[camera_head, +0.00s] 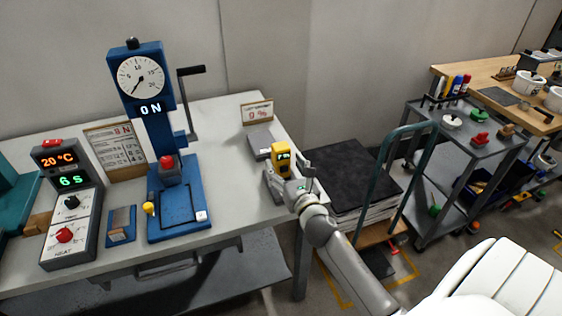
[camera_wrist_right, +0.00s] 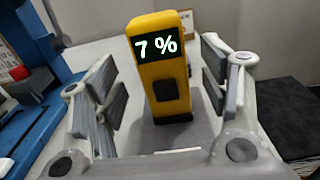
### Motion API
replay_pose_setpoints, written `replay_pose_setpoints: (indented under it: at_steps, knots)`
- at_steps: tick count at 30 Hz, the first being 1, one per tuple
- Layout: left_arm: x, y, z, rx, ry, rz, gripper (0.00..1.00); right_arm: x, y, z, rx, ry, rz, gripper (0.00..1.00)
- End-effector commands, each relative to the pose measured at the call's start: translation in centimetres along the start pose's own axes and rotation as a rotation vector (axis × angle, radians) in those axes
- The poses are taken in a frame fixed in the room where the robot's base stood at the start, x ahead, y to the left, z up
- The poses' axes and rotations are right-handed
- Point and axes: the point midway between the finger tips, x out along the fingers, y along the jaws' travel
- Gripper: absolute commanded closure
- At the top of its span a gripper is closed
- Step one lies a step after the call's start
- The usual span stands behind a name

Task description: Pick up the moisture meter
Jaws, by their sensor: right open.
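The moisture meter (camera_head: 280,158) is a yellow handheld device with a dark display, standing upright near the right end of the grey table (camera_head: 232,215). In the right wrist view the meter (camera_wrist_right: 163,85) shows "7 %" and stands between the fingers of my right gripper (camera_wrist_right: 165,95). The two fingers are apart, with a gap on each side of the meter. In the head view my right gripper (camera_head: 290,185) reaches in from the lower right, and its fingers partly hide the meter's lower part. My left gripper does not show.
A blue press with a dial (camera_head: 142,80) stands left of the meter, with a control box (camera_head: 70,205) further left. A grey block (camera_head: 260,142) and a small sign (camera_head: 257,112) are behind the meter. A stacked cart (camera_head: 365,180) stands right of the table.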

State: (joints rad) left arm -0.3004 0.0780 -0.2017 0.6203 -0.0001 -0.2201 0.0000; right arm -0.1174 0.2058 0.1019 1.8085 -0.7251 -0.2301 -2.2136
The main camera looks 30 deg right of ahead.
Motion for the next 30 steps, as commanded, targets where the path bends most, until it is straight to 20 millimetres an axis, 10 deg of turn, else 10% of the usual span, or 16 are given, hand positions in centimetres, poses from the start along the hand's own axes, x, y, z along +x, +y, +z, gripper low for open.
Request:
replay_pose_setpoints:
  at_steps: [19, 30]
  knots:
    - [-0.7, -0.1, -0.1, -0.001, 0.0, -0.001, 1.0, 4.1, -0.2, 0.1, 0.002, -0.001, 0.0, 0.33]
    - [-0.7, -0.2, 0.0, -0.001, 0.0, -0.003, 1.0, 4.1, -0.2, 0.0, 0.002, 0.0, 0.0, 0.81]
